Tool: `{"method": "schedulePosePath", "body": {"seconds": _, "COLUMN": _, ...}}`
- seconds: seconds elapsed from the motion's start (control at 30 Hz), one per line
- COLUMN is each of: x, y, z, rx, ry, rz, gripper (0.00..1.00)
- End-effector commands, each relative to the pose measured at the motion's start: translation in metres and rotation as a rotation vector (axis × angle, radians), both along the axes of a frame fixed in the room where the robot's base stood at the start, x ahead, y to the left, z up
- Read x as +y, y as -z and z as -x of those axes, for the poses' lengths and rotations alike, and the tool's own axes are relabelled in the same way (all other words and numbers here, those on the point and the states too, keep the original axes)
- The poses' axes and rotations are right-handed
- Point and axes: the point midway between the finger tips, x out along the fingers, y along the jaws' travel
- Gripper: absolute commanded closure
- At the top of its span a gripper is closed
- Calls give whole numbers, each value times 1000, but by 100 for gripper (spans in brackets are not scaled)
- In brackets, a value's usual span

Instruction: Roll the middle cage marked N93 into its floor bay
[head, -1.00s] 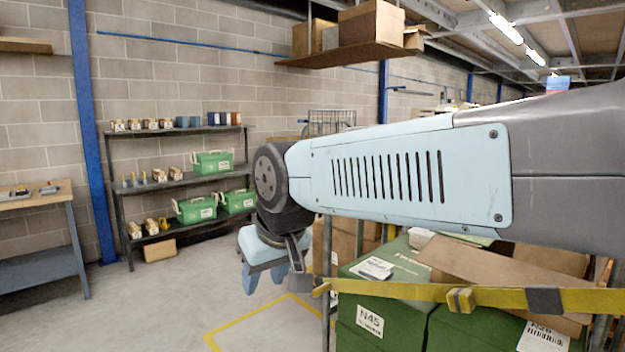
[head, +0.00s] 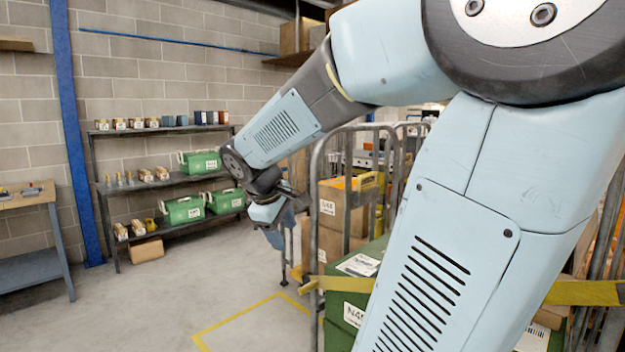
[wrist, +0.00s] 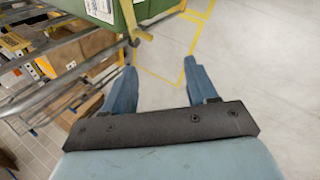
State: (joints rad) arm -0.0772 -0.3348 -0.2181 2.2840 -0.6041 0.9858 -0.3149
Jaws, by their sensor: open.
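No N93 mark is readable. A grey tube-frame cage (head: 318,160) stands at centre, holding cardboard boxes; one label seems to start with N. In front of it are green crates (head: 345,306) with a yellow strap (head: 335,284); one label seems to read N45. My arm hides much of this load. A yellow floor outline (head: 235,318) lies left of the cages, partly in view. My gripper (head: 274,232) is open and empty, just left of the grey cage. In the wrist view my gripper (wrist: 158,82) points at floor, with cage tubes and a green crate (wrist: 122,12) close by.
A dark shelf rack (head: 170,184) with green bins stands at the block wall. A workbench (head: 30,235) is at the far left, and a blue post (head: 75,130) stands between them. The concrete floor between rack and cages is clear.

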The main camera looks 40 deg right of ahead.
Motion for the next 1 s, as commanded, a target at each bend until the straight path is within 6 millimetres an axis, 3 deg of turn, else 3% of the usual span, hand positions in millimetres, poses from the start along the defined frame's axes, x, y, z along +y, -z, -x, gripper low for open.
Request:
{"method": "schedulePosePath", "body": {"seconds": 0.3, "x": -89, "y": 0, "z": -75, "rx": 328, "ry": -197, "rz": 383, "gripper": 43}}
{"method": "schedulePosePath", "body": {"seconds": 0.6, "x": -154, "y": -10, "z": -152, "rx": 690, "ry": -377, "rz": 753, "gripper": 43}}
{"method": "schedulePosePath", "body": {"seconds": 0.8, "x": -179, "y": -19, "z": -202, "rx": 924, "ry": -475, "rz": 974, "gripper": 43}}
{"method": "schedulePosePath", "body": {"seconds": 1.0, "x": -186, "y": -25, "z": -233, "rx": 1064, "ry": -527, "rz": 1102, "gripper": 43}}
